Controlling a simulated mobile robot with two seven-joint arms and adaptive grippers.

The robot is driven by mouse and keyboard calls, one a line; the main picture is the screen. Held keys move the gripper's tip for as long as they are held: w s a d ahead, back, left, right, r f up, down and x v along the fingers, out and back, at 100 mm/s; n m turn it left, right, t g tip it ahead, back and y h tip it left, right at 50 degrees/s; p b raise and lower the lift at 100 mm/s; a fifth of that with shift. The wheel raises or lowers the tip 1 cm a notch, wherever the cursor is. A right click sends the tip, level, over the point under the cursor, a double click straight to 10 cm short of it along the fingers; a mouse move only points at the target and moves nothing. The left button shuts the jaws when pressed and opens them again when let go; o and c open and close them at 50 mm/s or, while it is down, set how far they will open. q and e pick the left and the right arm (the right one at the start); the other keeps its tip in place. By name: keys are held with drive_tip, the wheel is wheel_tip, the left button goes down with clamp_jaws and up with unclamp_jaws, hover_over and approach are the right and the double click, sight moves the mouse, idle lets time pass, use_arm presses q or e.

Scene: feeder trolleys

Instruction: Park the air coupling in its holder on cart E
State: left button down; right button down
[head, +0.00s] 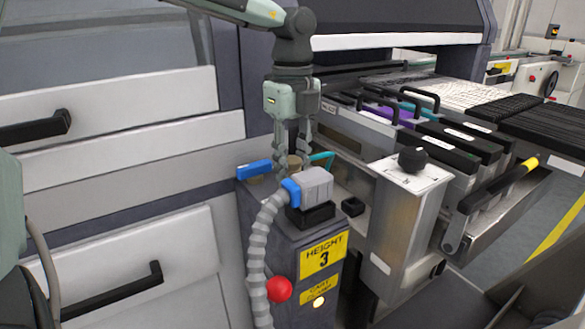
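The air coupling (316,187) is a grey block with a blue collar, on a ribbed grey hose (256,255) that hangs down the post's front. It appears to rest on or just above a black socket block (312,216) on top of a grey post (290,250). I cannot tell whether it is seated. The coupling partly hides the fingertips. My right gripper is not in view.
A blue piece (254,169) and a beige round part lie by the fingers. A red knob (279,289) juts from the post. Feeders with black handles (420,98) and a metal box with a black knob (412,160) stand right. Drawers (130,245) fill the left.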

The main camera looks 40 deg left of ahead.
sight(293, 158)
use_arm(q)
wheel_tip(293, 158, up, 9)
drive_tip(key=shift+r, duration=0.75)
wheel_tip(293, 158, up, 2)
drive_tip(key=shift+r+p, duration=0.1)
drive_tip(key=shift+p, duration=0.85)
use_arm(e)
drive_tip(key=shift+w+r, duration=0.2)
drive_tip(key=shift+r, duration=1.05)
